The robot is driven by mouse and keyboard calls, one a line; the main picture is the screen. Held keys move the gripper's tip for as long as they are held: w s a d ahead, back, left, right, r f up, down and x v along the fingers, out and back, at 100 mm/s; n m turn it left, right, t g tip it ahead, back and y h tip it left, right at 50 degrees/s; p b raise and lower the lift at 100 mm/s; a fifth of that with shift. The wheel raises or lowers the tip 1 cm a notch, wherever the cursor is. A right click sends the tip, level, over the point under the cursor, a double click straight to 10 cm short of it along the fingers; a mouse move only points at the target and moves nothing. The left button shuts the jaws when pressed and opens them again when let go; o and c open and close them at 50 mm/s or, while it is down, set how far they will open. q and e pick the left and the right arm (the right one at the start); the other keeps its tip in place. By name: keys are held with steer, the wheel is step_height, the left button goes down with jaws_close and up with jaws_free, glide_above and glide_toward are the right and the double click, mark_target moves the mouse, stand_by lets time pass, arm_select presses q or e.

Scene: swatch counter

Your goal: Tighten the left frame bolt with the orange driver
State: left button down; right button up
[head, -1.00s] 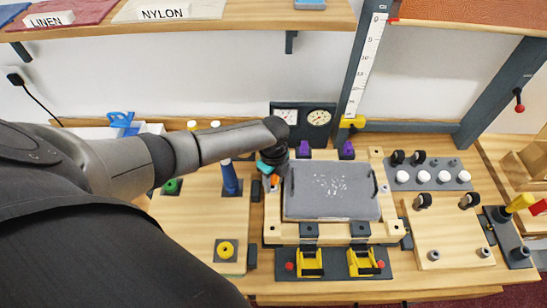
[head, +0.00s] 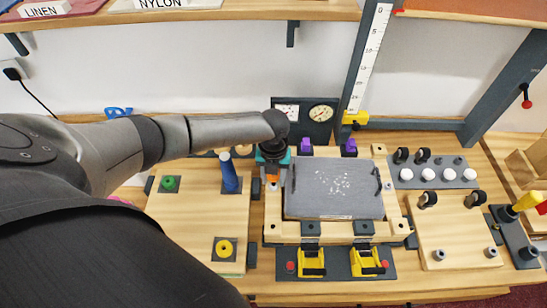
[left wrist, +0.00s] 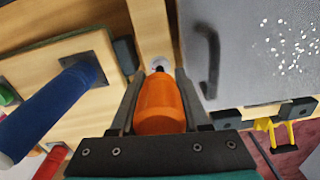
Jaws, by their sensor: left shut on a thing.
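My left gripper (head: 272,175) is over the left bar of the wooden frame (head: 273,225), and it points down. In the left wrist view it (left wrist: 160,110) is shut on the orange driver (left wrist: 162,105), with a finger on each side of the handle. The left frame bolt (left wrist: 158,66) shows as a small pale round fitting just beyond the driver's far end. The driver is in line with it; I cannot tell whether they touch. In the head view the gripper mostly covers driver and bolt. My right gripper is not in view.
A grey screen panel (head: 335,190) lies inside the frame, close to the right of the gripper. A blue upright handle (head: 229,175) stands on the board to the left. Yellow clamps (head: 312,262) sit in front. Two dials (head: 320,113) stand behind.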

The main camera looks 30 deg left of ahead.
arm_select(q)
steer(key=c, duration=0.6)
jaws_free()
steer(key=n, duration=0.1)
steer(key=n+p, duration=0.1)
steer(key=shift+d+r+n+p, duration=0.1)
steer(key=shift+r+n+p, duration=0.1)
steer(key=shift+n+p, duration=0.15)
steer(key=n+p, duration=0.2)
steer(key=n, duration=0.3)
steer(key=shift+w+d, duration=0.1)
steer(key=shift+f+n, duration=0.15)
steer(key=shift+n, duration=1.1)
steer(key=n, duration=0.4)
steer(key=shift+n, duration=0.4)
steer(key=shift+c, duration=0.4)
